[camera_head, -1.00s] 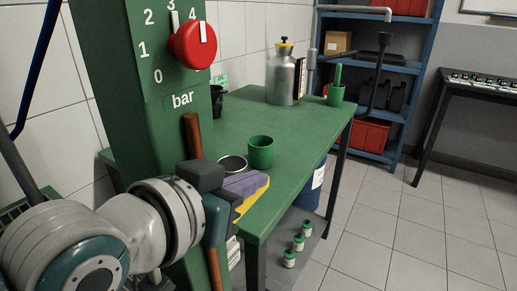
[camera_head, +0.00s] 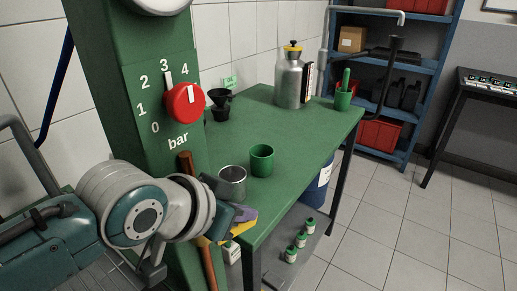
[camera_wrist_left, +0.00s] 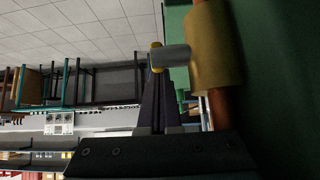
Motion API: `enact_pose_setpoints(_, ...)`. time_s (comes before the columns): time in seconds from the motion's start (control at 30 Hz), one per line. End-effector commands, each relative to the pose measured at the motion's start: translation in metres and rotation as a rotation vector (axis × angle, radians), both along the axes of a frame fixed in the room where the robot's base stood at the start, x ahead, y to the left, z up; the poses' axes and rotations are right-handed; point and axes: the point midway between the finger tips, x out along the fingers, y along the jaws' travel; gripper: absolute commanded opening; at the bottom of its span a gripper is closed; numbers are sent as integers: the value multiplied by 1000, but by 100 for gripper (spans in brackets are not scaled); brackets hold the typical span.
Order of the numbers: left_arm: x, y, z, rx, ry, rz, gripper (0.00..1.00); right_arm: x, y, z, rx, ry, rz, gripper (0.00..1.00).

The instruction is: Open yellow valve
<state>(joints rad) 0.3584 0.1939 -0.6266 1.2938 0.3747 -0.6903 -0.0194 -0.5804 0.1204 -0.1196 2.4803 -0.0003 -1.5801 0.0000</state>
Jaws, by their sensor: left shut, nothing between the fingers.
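The yellow valve shows in the left wrist view as a brass-yellow body (camera_wrist_left: 215,55) around a copper pipe. A grey stem runs left from it to a small yellow end (camera_wrist_left: 155,58), partly hidden by my finger. My left gripper (camera_wrist_left: 156,75) is shut and empty. Its tips overlap the yellow end in this view; I cannot tell whether they touch. In the head view the copper pipe (camera_head: 186,161) runs down the green column, and my left wrist hides most of the valve. My left fingers are not clear there. My right gripper is not in view.
The green column (camera_head: 135,60) carries a red knob (camera_head: 185,103) with a bar scale. The green table (camera_head: 300,150) holds a metal cup (camera_head: 232,181), a green cup (camera_head: 262,160) and a metal canister (camera_head: 291,80). Open floor lies right of the table.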

Motion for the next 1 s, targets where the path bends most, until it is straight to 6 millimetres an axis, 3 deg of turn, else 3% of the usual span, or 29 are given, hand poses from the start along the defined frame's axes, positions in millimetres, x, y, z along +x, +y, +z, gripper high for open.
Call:
enact_pose_setpoints(0.27,0,-1,-14,129,217,-1,0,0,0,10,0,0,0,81)
enact_pose_setpoints(1.0,-8,4,-37,189,316,0,0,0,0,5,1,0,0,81)
